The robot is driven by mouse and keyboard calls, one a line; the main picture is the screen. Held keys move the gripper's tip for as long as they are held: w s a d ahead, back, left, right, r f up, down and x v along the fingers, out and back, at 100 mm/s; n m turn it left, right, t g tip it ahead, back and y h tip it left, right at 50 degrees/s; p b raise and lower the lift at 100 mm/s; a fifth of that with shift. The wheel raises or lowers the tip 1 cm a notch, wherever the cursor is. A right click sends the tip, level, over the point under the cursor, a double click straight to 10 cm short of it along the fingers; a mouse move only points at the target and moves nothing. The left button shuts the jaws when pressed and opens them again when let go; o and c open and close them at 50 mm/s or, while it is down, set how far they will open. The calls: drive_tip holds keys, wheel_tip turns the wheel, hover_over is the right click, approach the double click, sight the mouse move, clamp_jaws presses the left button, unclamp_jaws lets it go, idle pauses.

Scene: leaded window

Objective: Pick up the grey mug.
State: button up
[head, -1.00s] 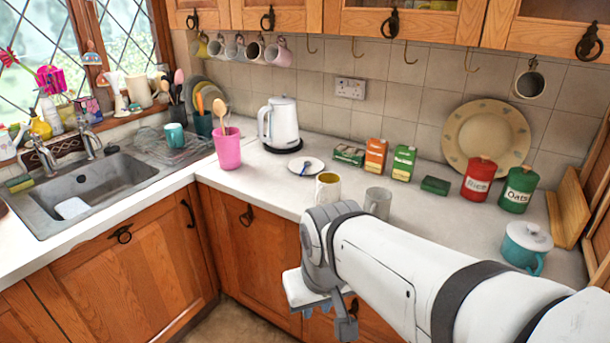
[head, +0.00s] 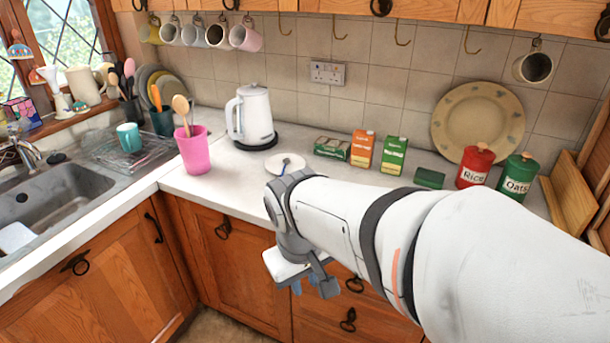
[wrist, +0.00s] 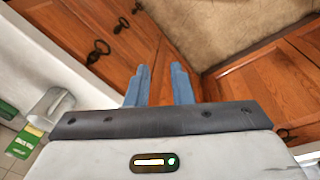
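In the head view my arm crosses the worktop and hides the spot where the grey mug stood a second ago. A pale grey mug (wrist: 52,104) shows at the left of the wrist view, on the white worktop near a green and yellow carton. My gripper (head: 313,288) hangs in front of the worktop's front edge, before the cupboard fronts. In the wrist view its two blue fingers (wrist: 159,72) are apart with nothing between them. The mug is off to the left of the fingers, not touching them.
A saucer (head: 285,164), a pink tumbler (head: 194,152) and a white kettle (head: 250,115) stand on the worktop (head: 225,187). An orange carton (head: 363,150), a green carton (head: 392,157), a red Rice tin (head: 475,168) and a green Oats tin (head: 516,178) stand behind my arm.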

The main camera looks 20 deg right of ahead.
drive_tip(key=w+d+f+n+g+h+b, duration=0.1)
drive_tip(key=w+d+f+n+g+h, duration=0.1)
drive_tip(key=d+f+n+g+h, duration=0.3)
drive_tip(key=w+d+f+n+g+h+b, duration=0.1)
drive_tip(key=w+d+n+h, duration=0.15)
drive_tip(key=d, duration=0.45)
drive_tip(key=w+d+f+n+h, duration=0.1)
drive_tip(key=w+d+n+h, duration=0.1)
drive_tip(key=w+h, duration=0.1)
drive_tip(key=w+d+n+t+h+b, duration=0.1)
drive_tip(key=w+d+n+h, duration=0.1)
drive_tip(key=w+n+h, duration=0.1)
drive_tip(key=w+d+f+n+h, duration=0.1)
drive_tip(key=w+d+n+h, duration=0.1)
drive_tip(key=w+h, duration=0.1)
drive_tip(key=shift+w+d+f+n+b, duration=0.1)
drive_tip(key=shift+w+f+n+b, duration=0.2)
drive_tip(key=shift+w, duration=0.1)
drive_tip(key=x, duration=0.7)
drive_tip(key=shift+d+p, duration=0.2)
drive_tip(key=shift+p, duration=0.15)
drive_tip(key=shift+c, duration=0.5)
clamp_jaws()
